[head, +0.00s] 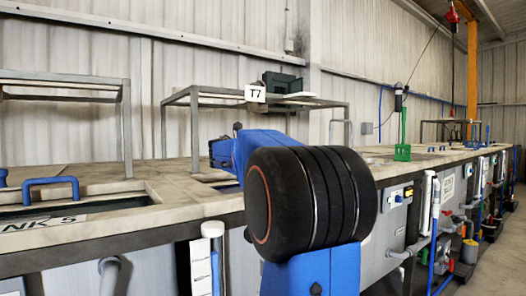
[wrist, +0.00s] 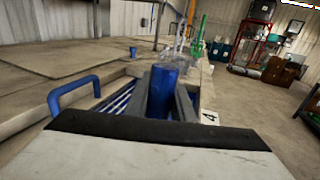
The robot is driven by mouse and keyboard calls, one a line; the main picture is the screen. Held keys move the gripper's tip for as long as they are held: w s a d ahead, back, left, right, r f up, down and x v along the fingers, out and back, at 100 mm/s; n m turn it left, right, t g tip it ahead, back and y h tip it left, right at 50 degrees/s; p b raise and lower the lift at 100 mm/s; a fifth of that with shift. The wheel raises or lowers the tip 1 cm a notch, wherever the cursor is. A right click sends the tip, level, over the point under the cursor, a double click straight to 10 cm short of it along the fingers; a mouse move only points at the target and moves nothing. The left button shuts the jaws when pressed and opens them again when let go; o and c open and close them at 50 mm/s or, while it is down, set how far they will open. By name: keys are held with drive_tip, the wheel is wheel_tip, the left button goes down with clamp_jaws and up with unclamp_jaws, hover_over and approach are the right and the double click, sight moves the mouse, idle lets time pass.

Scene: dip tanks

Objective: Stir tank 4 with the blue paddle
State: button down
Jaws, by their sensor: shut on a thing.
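In the wrist view my gripper (wrist: 170,102) is shut on a blue, upright piece, the blue paddle (wrist: 164,82), which stands between its two grey fingers. The paddle's lower end is hidden by the gripper. Behind and below the fingers is the opening of tank 4 (wrist: 115,103), with blue stripes inside it. A white label with a 4 (wrist: 210,118) is at its right edge. I cannot tell how deep the paddle reaches.
A blue handle (wrist: 72,92) rises left of the opening. In the head view tank 5's label (head: 45,222) is at the left and a T7 sign (head: 255,94) is on a metal frame. A green basket (head: 403,152) hangs farther right.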

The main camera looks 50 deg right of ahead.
drive_tip(key=w+d, duration=0.4)
drive_tip(key=w, duration=0.5)
drive_tip(key=w+a, duration=0.3)
drive_tip(key=a, duration=1)
drive_tip(key=s+a, duration=0.2)
drive_tip(key=s, duration=0.7)
drive_tip(key=w+d, duration=0.2)
drive_tip(key=d, duration=0.5)
drive_tip(key=shift+w+d, duration=0.15)
drive_tip(key=shift+w, duration=0.1)
idle(0.9)
